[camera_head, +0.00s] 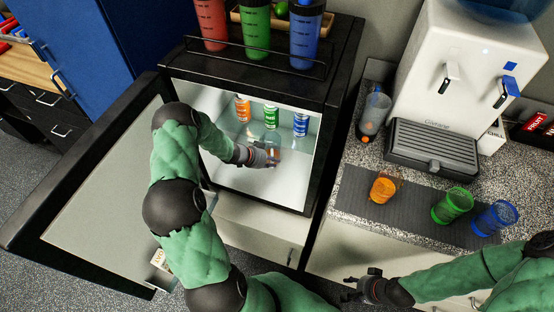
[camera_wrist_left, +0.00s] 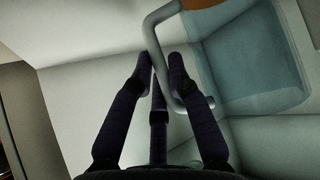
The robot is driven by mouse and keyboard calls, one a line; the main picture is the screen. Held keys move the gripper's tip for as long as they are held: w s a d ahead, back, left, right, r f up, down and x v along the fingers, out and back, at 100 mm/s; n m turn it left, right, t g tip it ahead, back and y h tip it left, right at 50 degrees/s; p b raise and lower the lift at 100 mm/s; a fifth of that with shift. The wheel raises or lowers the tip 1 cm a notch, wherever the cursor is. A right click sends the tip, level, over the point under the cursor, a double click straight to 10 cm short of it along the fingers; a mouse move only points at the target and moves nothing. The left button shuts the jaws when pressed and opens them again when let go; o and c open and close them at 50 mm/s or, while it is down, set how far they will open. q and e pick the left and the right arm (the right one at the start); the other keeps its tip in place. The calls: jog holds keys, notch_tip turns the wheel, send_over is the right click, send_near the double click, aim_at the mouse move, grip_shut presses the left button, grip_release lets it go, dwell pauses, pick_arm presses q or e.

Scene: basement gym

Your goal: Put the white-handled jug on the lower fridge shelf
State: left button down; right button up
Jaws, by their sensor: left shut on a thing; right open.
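The jug (camera_head: 273,141) is a clear vessel inside the open fridge (camera_head: 325,110), mostly hidden behind my left gripper in the head view. My left gripper (camera_head: 268,156) reaches in through the fridge opening and is shut on the jug's handle. In the left wrist view, the pale curved handle (camera_wrist_left: 151,35) runs down to the fingers (camera_wrist_left: 163,70), and the bluish clear jug body (camera_wrist_left: 245,60) is at the right. The pale lower shelf (camera_head: 240,180) lies below the gripper; I cannot tell whether the jug touches it. My right gripper (camera_head: 362,284) is open and empty, low beside the counter.
Orange (camera_head: 243,108), green (camera_head: 271,116) and blue (camera_head: 301,124) cans stand at the fridge's back. The fridge door (camera_head: 105,195) is swung open left. Bottles (camera_head: 256,28) stand on top. The counter (camera_head: 345,235) holds a water dispenser (camera_head: 455,80) and tumblers (camera_head: 452,205).

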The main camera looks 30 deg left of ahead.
jog(key=shift+w+d, duration=0.1)
jog(key=shift+d, duration=0.1)
pick_arm(q)
jog(key=shift+a, duration=0.1)
jog(key=shift+f, duration=0.2)
jog(key=c, duration=1.2)
grip_release()
pick_arm(e)
jog(key=shift+f, duration=0.1)
